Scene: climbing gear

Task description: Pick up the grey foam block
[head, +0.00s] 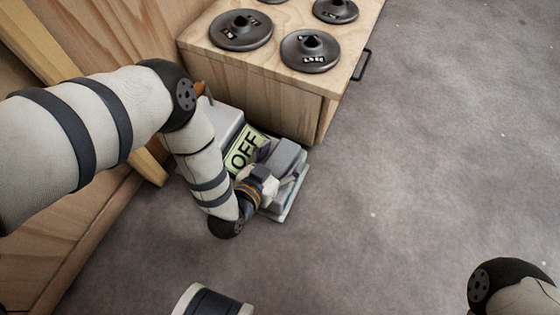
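A grey block (287,157), which looks like the foam block, sits on the floor-level pile beside the wooden cabinet. My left gripper (266,158) reaches down at the block's left side. A dark finger shows close to the block, but the wrist and arm hide the other finger. I cannot tell whether the gripper touches the block or how far it is open. My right gripper is out of the picture; only part of my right arm shows at the lower right.
A pale, glassy-edged slab (291,200) lies under and in front of the block. A yellow-green sign reading OFF (246,149) and a light grey box (222,119) are just left. The wooden cabinet (262,92) carries several dark round discs (311,51). Grey carpet is clear to the right.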

